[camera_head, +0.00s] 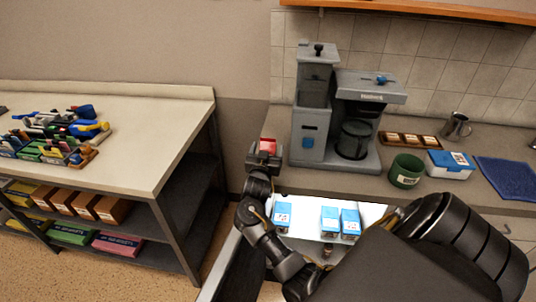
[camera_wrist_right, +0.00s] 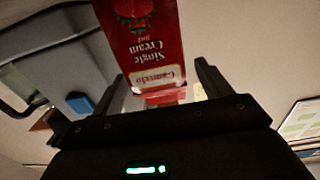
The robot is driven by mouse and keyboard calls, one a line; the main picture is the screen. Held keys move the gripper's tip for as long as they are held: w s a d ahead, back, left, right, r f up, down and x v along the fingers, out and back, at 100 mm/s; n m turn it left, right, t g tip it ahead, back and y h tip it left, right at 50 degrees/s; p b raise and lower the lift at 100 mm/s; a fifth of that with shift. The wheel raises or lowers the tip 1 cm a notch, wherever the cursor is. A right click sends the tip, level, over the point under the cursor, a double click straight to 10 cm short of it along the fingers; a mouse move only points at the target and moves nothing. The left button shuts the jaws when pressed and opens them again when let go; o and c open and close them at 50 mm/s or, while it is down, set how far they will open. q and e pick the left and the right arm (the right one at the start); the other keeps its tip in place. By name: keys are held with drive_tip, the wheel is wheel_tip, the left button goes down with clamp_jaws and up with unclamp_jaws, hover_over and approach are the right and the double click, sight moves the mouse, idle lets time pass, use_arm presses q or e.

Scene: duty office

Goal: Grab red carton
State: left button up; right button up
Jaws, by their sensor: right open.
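The red carton (camera_head: 268,145) stands near the left end of the back counter, left of the coffee machine. My right gripper (camera_head: 264,158) is in front of it and hides its lower part. In the right wrist view the carton (camera_wrist_right: 145,38) shows printed "Single Cream" lettering, upside down in that picture. It lies between the two spread fingers of my right gripper (camera_wrist_right: 160,75), with a visible gap on the right side. The gripper is open and does not clamp the carton. My left gripper is not in view.
The grey coffee machine (camera_head: 312,110) stands close to the right of the carton. An open drawer (camera_head: 300,227) with blue-topped boxes lies below my arm. A green cup (camera_head: 406,171) and blue-white box (camera_head: 449,164) stand further right. A cluttered workbench (camera_head: 150,130) is left.

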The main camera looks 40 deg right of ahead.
drive_tip(key=shift+w+d, duration=0.45)
drive_tip(key=shift+d, duration=0.1)
drive_tip(key=shift+c, duration=0.6)
drive_tip(key=c, duration=1.1)
